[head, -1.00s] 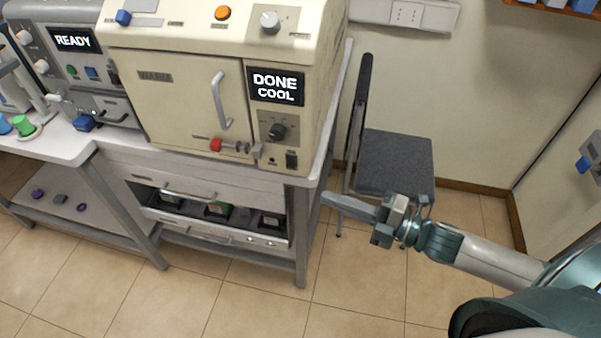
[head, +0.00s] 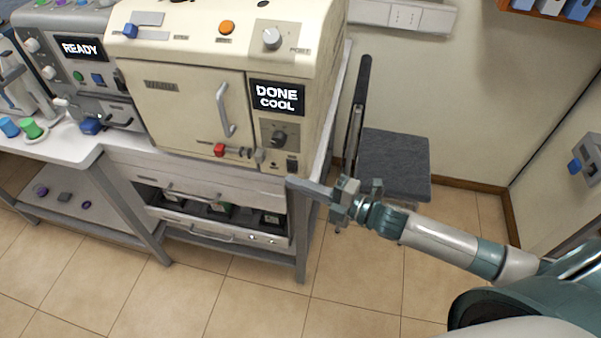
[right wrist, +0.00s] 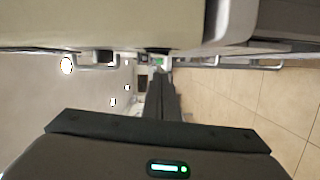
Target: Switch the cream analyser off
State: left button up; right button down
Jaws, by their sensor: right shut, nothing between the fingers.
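The cream analyser (head: 190,105) stands on the bench in the head view. Its screen (head: 277,97) reads "DONE COOL". Below the screen are a dark knob (head: 279,138) and a small black rocker switch (head: 292,166) at the lower right corner of its front. My right gripper (head: 290,182) is shut and empty. In the head view its tip shows just below the rocker switch; whether it touches anything I cannot tell. In the right wrist view a dark finger (right wrist: 160,105) points away from the camera below a cream surface (right wrist: 100,22). My left gripper is not in view.
A grey machine (head: 75,60) reading "READY" stands left of the analyser. A red-tipped latch (head: 220,150) is on the analyser's front. A dark chair (head: 393,160) stands right of the bench, behind my right arm. Open floor lies in front of the bench.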

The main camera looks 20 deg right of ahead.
jog(key=shift+w+d+f+p, duration=0.15)
jog(key=shift+w+d+p, duration=0.15)
jog(key=shift+w+d, duration=0.5)
jog(key=shift+a, duration=0.15)
